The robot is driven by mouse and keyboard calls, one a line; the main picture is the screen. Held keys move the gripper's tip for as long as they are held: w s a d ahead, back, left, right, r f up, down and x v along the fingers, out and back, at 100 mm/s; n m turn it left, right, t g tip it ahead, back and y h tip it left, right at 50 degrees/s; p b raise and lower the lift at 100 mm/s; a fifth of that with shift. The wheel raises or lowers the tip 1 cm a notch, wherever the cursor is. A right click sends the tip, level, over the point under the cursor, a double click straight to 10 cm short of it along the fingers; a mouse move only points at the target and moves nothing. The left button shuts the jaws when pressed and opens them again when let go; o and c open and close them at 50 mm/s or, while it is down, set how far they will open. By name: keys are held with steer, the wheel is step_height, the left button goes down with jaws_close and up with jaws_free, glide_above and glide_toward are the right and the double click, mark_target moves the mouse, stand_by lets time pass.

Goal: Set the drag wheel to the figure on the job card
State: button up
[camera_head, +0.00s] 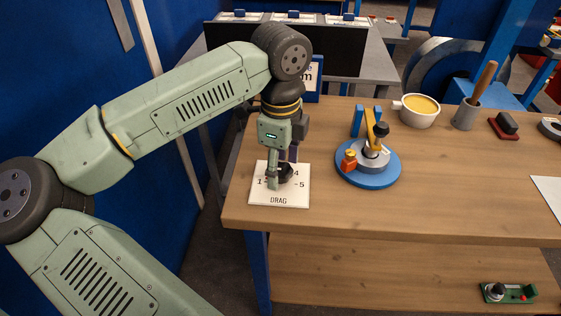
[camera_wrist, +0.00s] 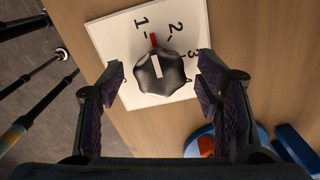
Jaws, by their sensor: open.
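The drag wheel is a black lobed knob (camera_wrist: 165,76) on a white plate (camera_head: 265,197) marked DRAG, at the table's left front corner. In the wrist view its white line and red tip point between the 1 and 2 marks, nearer 1. The figures 3 and 4 also show, the 4 partly covered. My gripper (camera_head: 279,176) points down over the plate. In the wrist view its open fingers stand on either side of the knob, with gaps. A blue-framed white card (camera_head: 313,78) stands behind my wrist; it is mostly hidden and I cannot read its figure.
A blue round base (camera_head: 368,179) with a grey and orange device stands right of the plate. Farther right are a bowl of yellow stuff (camera_head: 419,110), a mortar with pestle (camera_head: 466,114) and a white sheet (camera_head: 549,194). The table's front middle (camera_head: 410,215) is clear.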

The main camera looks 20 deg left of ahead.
steer(key=shift+c, duration=0.5)
steer(key=c, duration=1.1)
steer(key=shift+o, duration=0.2)
